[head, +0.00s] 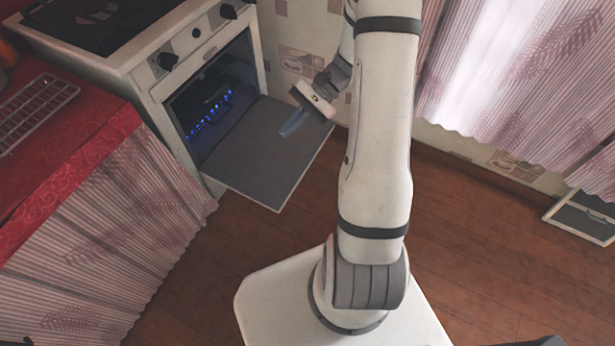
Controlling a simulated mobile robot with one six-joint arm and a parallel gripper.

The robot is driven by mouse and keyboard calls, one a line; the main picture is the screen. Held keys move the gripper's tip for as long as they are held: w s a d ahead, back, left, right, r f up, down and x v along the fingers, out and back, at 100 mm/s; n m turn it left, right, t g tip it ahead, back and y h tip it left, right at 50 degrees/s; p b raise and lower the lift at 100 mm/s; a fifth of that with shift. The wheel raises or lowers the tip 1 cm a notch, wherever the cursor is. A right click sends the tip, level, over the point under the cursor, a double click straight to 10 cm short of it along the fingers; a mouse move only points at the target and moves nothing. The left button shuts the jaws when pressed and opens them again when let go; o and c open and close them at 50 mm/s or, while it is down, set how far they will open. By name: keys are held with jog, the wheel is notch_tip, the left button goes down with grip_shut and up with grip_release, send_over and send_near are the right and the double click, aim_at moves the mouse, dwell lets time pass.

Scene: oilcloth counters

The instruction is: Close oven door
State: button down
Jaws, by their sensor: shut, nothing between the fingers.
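The oven (170,75) is a white stove at the upper left, with black knobs on its front. Its door (255,160) is folded down and open, a grey inner panel sticking out toward the floor. Blue lights glow inside the dark oven cavity (212,115). My gripper (288,131) is shut and empty, with bluish fingers pointing left. In the picture it overlaps the upper right part of the open door; I cannot tell whether it touches it.
A counter with red oilcloth (85,140) and a wire rack (35,105) stands at the left, a striped curtain (130,235) below it. Pink curtains (530,70) hang at the upper right. A grey-topped white object (585,218) is at the right edge. Wooden floor (260,235) lies clear before the oven.

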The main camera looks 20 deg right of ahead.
jog(key=d+f+m+t+y+b, duration=0.1)
jog(key=d+f+m+t+b, duration=0.45)
jog(key=f, duration=1.05)
jog(key=d+f+m+t+b, duration=0.45)
jog(key=f+m+t, duration=0.2)
jog(key=f, duration=0.85)
jog(key=d+f+m+t+y+b, duration=0.1)
jog(key=d+f+m+t+b, duration=0.45)
jog(key=f, duration=1.05)
jog(key=w+a+r+t+b, duration=0.1)
jog(key=w+a+r+b, duration=0.1)
jog(key=w+a+r, duration=0.4)
jog(key=shift+w+a+h+b, duration=0.3)
jog(key=shift+w+a+b, duration=0.1)
jog(key=shift+w+a, duration=0.3)
jog(key=shift+d+r+m, duration=0.1)
jog(key=shift+m, duration=0.15)
